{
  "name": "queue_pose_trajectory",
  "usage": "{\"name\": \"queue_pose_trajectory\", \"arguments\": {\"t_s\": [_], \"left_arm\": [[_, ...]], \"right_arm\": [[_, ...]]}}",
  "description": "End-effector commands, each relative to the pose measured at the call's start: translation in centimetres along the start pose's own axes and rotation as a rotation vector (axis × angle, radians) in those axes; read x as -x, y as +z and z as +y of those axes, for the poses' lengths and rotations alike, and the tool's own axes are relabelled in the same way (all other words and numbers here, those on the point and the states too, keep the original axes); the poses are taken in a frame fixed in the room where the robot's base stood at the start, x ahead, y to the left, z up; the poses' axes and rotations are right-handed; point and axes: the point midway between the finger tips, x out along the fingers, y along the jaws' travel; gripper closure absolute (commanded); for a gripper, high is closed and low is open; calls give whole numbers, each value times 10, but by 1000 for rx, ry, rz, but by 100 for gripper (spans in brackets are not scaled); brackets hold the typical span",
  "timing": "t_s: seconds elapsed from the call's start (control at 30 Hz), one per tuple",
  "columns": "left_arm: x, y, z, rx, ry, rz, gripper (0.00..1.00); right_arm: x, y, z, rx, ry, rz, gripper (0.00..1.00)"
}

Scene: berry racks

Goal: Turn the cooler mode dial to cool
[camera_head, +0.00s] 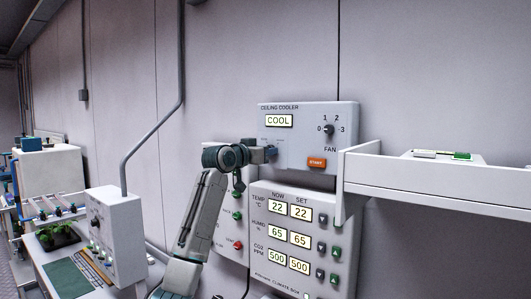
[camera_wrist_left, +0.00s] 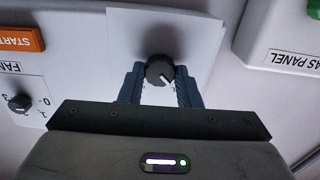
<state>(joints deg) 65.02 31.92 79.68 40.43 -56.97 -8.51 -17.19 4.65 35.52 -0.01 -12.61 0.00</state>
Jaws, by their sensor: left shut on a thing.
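The ceiling cooler panel (camera_head: 345,115) is a grey box on the wall in the head view. Its display (camera_head: 279,121) reads COOL. My left gripper (camera_head: 270,153) reaches the panel's lower left from the left and covers the mode dial there. In the left wrist view the mode dial (camera_wrist_left: 160,70) is a round black knob with a white pointer mark. My left gripper (camera_wrist_left: 160,88) has its two blue fingers on either side of the knob and is shut on it. The dial's position labels are hidden. My right gripper is not in view.
The fan knob (camera_head: 329,129) and orange START button (camera_head: 317,162) sit right of the dial on the panel. The climate box (camera_head: 264,262) hangs below. A white shelf (camera_head: 435,180) juts out at right. A bench with a plant (camera_head: 57,237) stands at left.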

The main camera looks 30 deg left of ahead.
Motion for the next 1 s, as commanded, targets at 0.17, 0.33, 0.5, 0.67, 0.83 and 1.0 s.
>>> {"name": "queue_pose_trajectory", "arguments": {"t_s": [0.17, 0.33, 0.5, 0.67, 0.83, 1.0], "left_arm": [[-1, 5, 0, 2, 2, -10, 93], [-1, 4, 0, 1, 2, -7, 48], [0, 2, 0, 0, 1, -4, 48], [7, 3, -1, -3, 0, -2, 48], [34, 7, -1, -6, -2, 0, 48], [69, 7, -1, -5, -2, -1, 48]], "right_arm": [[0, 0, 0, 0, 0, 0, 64], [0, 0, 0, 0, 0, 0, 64], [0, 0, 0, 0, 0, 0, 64], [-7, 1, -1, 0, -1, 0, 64], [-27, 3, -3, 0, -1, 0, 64], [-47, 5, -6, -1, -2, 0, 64]]}}
